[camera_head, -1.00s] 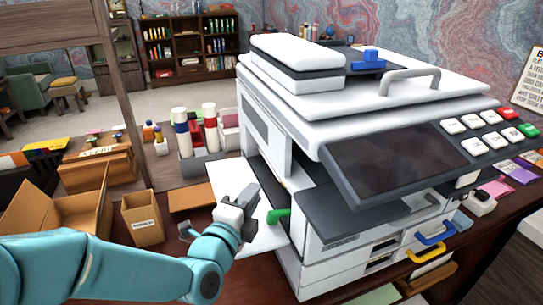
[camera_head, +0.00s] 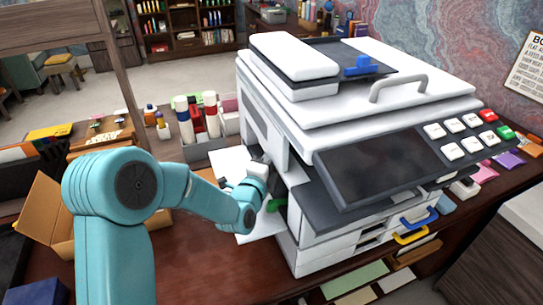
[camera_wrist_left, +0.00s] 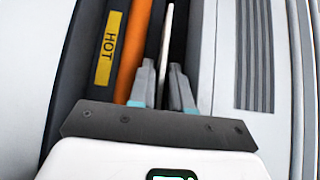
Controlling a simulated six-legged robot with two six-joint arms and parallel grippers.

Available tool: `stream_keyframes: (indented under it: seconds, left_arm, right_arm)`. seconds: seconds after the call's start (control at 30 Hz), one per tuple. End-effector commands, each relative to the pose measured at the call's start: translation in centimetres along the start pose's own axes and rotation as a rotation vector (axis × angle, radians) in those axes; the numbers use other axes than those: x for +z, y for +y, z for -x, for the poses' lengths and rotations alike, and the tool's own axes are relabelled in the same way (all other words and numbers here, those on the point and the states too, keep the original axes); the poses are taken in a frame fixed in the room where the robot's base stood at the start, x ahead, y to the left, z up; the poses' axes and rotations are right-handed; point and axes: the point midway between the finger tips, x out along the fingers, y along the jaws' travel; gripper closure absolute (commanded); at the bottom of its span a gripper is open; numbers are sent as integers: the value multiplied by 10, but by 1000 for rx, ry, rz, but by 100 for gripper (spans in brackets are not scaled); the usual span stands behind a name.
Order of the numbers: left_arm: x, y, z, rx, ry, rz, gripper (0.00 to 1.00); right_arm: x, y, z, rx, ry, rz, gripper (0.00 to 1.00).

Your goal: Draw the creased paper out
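The white copier (camera_head: 345,235) stands on the desk with its left side open. My left gripper (camera_head: 262,168) is at that side opening, and its fingertips are hard to see in the head view. In the left wrist view the gripper (camera_wrist_left: 162,80) is open inside a narrow slot. A thin white edge, apparently the creased paper (camera_wrist_left: 167,35), stands between the two fingers, with a small gap beside it. The rest of the paper is hidden, and its creases do not show. My right gripper is not in view.
An orange roller (camera_wrist_left: 133,50) and a yellow HOT label (camera_wrist_left: 109,48) are left of the fingers. A green lever (camera_head: 275,205) sits below my left wrist. A white sheet or panel (camera_head: 232,162) extends beside the copier. Boxes and bottles stand to the left.

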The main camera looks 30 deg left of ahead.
Motion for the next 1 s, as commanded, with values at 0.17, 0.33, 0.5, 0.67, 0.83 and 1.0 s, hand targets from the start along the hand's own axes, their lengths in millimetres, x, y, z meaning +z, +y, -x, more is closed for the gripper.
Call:
stream_keyframes:
  seconds: [0.17, 0.33, 0.5, 0.67, 0.83, 1.0]
  left_arm:
    - [0, 0, 0, 0, 0, 0, 82]
    - [0, 0, 0, 0, 0, 0, 100]
    - [0, 0, 0, 0, 0, 0, 100]
    - [6, 1, 5, 0, -2, 0, 100]
    - [17, 1, 15, -2, -3, 0, 100]
    - [28, 2, 26, -1, -3, 0, 100]
  right_arm:
    - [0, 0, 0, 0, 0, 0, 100]
    - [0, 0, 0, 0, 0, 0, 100]
    - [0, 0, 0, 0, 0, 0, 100]
    - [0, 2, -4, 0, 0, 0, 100]
    - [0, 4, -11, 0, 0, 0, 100]
    - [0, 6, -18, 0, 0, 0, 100]
